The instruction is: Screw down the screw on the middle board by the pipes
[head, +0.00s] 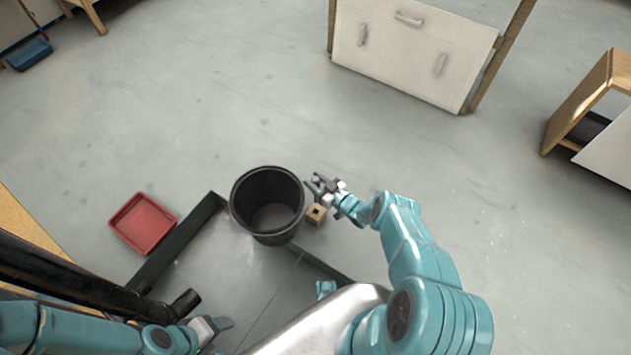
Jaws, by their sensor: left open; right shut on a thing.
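My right gripper (322,187) is beside the right rim of a black bucket (238,205). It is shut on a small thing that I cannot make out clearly. A small wooden block (316,214) with a dark hole shows just below this gripper; I cannot tell whether they touch. My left gripper (217,326) is low in the view, with its jaws apart and nothing visible between them. A black pipe-like tube (90,272) with a bent end runs in from the left above my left arm. I cannot make out the screw or the middle board.
The bucket stands by a grey, dark-edged platform (215,265). A red tray (143,223) lies left of it. A white panel (412,45) with handles stands at the back, and a wooden cabinet (590,100) at right. The floor between is clear.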

